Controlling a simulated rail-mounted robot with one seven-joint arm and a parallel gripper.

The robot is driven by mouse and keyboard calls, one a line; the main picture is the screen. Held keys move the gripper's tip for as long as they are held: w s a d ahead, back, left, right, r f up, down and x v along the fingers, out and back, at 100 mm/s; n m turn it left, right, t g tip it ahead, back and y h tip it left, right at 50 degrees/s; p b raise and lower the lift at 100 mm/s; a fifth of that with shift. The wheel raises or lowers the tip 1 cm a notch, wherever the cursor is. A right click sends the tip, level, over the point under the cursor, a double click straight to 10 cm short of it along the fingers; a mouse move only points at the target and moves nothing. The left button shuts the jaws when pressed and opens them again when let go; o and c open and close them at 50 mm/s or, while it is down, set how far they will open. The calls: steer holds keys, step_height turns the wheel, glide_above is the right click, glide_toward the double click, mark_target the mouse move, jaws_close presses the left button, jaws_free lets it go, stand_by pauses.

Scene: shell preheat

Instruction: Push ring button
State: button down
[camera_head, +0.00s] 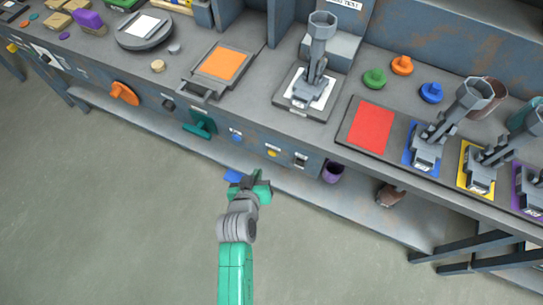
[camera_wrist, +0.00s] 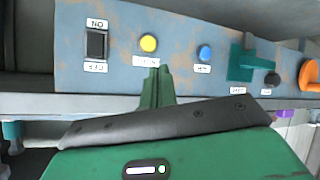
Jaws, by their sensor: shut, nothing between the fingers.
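Two round buttons sit on the blue-grey front panel of the bench. The yellow button (camera_head: 272,153) also shows in the wrist view (camera_wrist: 148,42), and the blue button (camera_head: 236,135) shows there too (camera_wrist: 205,52). Each has a small white label, but the lettering is too blurred to tell which one is the ring button. My gripper (camera_head: 259,177) is in front of the panel. In the wrist view its green fingers (camera_wrist: 157,84) are together and empty, with their tips just under the yellow button's label in the picture. I cannot tell whether they touch the panel.
Beside the yellow button is a black on/off switch (camera_wrist: 96,43). A green handle (camera_head: 201,124) and an orange knob (camera_head: 124,93) stick out further left in the head view.

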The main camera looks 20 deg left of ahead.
mark_target(272, 153)
step_height(272, 153, down, 6)
steer(key=s+b, duration=0.1)
steer(key=shift+s+a+f+n+g, duration=0.15)
steer(key=shift+s+a+n+g, duration=0.15)
steer(key=shift+s+g, duration=0.1)
steer(key=shift+w, duration=0.1)
steer(key=w+d+b, duration=0.1)
steer(key=w+b, duration=0.2)
steer(key=w, duration=0.5)
steer(key=shift+w+b, duration=0.35)
stand_by(1.5)
steer(key=shift+w, duration=0.45)
